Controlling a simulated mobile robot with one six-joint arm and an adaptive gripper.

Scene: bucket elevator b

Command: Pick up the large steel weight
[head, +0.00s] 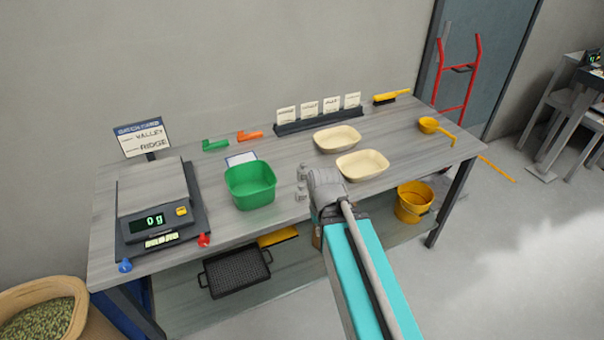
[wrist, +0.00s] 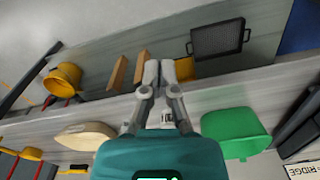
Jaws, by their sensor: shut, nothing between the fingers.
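Two small steel weights stand on the bench in the head view, a far one (head: 302,172) and a near one (head: 301,193). They are beside the green tub, just left of my arm's end. I cannot tell which is the large one, and others may be hidden behind my arm. In the wrist view my gripper (wrist: 160,71) is shut and empty, its fingertips seen against the bench's front edge and lower shelf. A small pale metal shape (wrist: 166,115) shows between the finger bases; it may be a weight. My wrist hides the fingertips in the head view.
A scale (head: 155,205) reads 0 g at the left. A green tub (head: 250,186) and two cream bowls (head: 362,165) flank my arm's end. A card rack (head: 318,120) stands behind. A yellow bucket (head: 414,202) and black crate (head: 236,274) are below.

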